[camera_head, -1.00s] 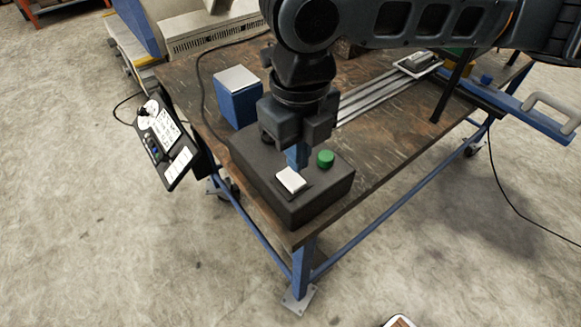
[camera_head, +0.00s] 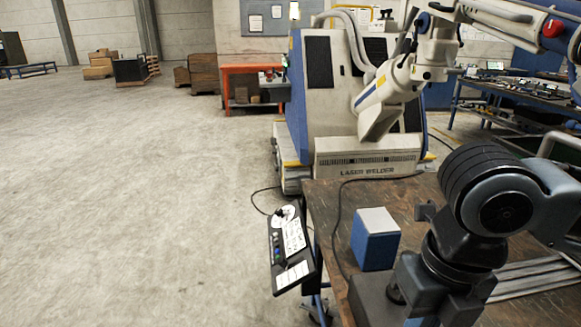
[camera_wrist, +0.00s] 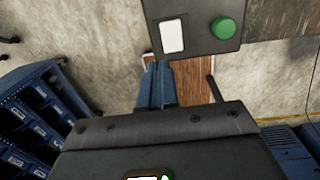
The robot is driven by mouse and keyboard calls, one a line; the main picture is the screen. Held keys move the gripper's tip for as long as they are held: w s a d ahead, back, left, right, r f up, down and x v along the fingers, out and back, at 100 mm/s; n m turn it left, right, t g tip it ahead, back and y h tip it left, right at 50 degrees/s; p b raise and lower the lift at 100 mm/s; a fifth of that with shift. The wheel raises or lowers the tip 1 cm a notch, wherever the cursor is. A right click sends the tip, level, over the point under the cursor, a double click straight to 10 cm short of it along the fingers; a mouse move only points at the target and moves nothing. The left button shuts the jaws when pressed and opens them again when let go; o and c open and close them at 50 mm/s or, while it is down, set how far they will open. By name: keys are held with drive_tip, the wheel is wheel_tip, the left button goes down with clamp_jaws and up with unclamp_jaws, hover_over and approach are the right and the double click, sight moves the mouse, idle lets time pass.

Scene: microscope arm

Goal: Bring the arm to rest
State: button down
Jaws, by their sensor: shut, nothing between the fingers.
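My gripper (camera_wrist: 158,70) shows in the wrist view as blue fingers pressed together, with nothing between them. The fingertips lie in the picture just below a dark control box (camera_wrist: 196,38) with a white switch (camera_wrist: 172,36) and a round green button (camera_wrist: 224,28). I cannot tell the height gap between fingertips and box. In the head view my arm comes down at the lower right, over the workbench. The fingertips and most of the box are cut off by the bottom edge. A corner of the box shows left of my wrist.
A blue block with a pale top (camera_head: 375,246) stands on the workbench (camera_head: 417,197), close left of my arm. A control panel (camera_head: 290,250) hangs at the bench's left side. A laser welder (camera_head: 367,165) stands behind. Open floor lies to the left.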

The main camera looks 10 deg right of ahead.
drive_tip(key=w+a+r+m+t+y, duration=0.1)
drive_tip(key=a+r+m+t+y, duration=0.2)
drive_tip(key=a, duration=0.7)
drive_tip(key=w+a+r+m+y, duration=0.15)
drive_tip(key=a+r+y, duration=0.3)
drive_tip(key=a, duration=0.45)
drive_tip(key=w+a+r+m+t+y, duration=0.2)
drive_tip(key=a+r+m+t+y, duration=0.35)
drive_tip(key=r+m+y, duration=0.2)
drive_tip(key=s+d+f+m+t+h, duration=0.4)
drive_tip(key=d+f+m+h, duration=0.25)
drive_tip(key=m, duration=0.45)
drive_tip(key=s+d+f+m+t+h, duration=0.5)
drive_tip(key=d+f+m+h, duration=0.15)
drive_tip(key=m, duration=0.55)
drive_tip(key=s+d+f+g+h, duration=0.1)
drive_tip(key=s+d+f, duration=0.1)
drive_tip(key=s+d, duration=0.2)
drive_tip(key=s+d+f+g, duration=0.1)
drive_tip(key=s+d, duration=0.3)
drive_tip(key=s, duration=0.6)
drive_tip(key=s+d+f+g+h, duration=0.1)
drive_tip(key=s+d+f, duration=0.3)
drive_tip(key=s, duration=0.4)
drive_tip(key=shift+d+m+h, duration=0.3)
drive_tip(key=shift+d+m, duration=0.1)
drive_tip(key=shift+d, duration=0.1)
drive_tip(key=shift+f, duration=0.1)
